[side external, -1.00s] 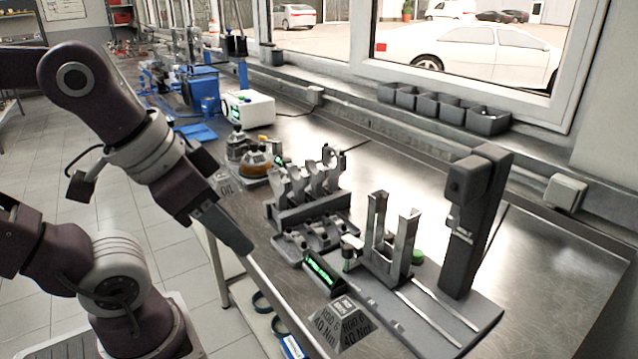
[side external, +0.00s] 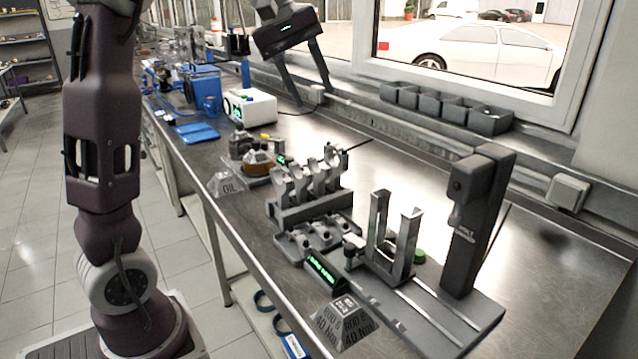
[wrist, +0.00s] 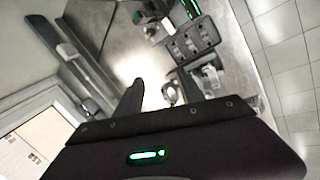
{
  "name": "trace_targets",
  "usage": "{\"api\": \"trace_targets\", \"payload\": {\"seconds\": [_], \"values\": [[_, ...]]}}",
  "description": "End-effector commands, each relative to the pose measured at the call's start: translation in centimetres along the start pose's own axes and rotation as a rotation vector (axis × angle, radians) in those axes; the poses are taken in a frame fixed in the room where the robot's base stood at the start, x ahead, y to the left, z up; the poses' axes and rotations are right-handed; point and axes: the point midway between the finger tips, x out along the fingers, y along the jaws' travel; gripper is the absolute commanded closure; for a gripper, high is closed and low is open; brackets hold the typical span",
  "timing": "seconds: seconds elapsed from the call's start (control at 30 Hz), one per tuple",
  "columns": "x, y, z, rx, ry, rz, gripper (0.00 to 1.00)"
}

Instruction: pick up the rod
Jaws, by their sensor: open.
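Several grey metal rods (side external: 312,180) stand side by side in a dark rack (side external: 312,209) at the middle of the bench. A ring-shaped end shows at the rack's far right (side external: 334,156). My gripper (side external: 312,96) hangs high above the bench, behind the rack in the picture, with its two dark fingers spread apart and empty. In the wrist view the gripper's dark body fills the bottom, and one finger (wrist: 130,102) points toward the bench. Light metal parts, perhaps the rods (wrist: 210,76), show small beyond it; I cannot tell them apart.
A dark tray (side external: 318,238) with small parts lies in front of the rack. To the right stand an upright metal fixture (side external: 405,245) and a dark column (side external: 478,220).

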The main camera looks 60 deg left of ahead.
Motion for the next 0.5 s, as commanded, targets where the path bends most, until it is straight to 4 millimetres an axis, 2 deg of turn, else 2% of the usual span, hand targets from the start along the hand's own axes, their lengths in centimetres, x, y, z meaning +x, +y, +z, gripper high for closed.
{"api": "trace_targets", "payload": {"seconds": [0.03, 0.1, 0.17, 0.2, 0.33, 0.4, 0.5], "values": [[1.4, 0.7, -4.2, -0.109, 0.02, -0.036, 0.55], [3.6, 1.1, -9.0, -0.239, 0.045, -0.093, 0.55], [6.2, 1.0, -11.9, -0.312, 0.064, -0.155, 0.55], [8.1, 0.7, -13.2, -0.344, 0.071, -0.2, 0.55], [13.6, -0.7, -14.8, -0.386, 0.072, -0.333, 0.55], [15.3, -1.2, -14.8, -0.389, 0.068, -0.375, 0.55], [16.5, -1.5, -14.7, -0.393, 0.063, -0.396, 0.55]]}}
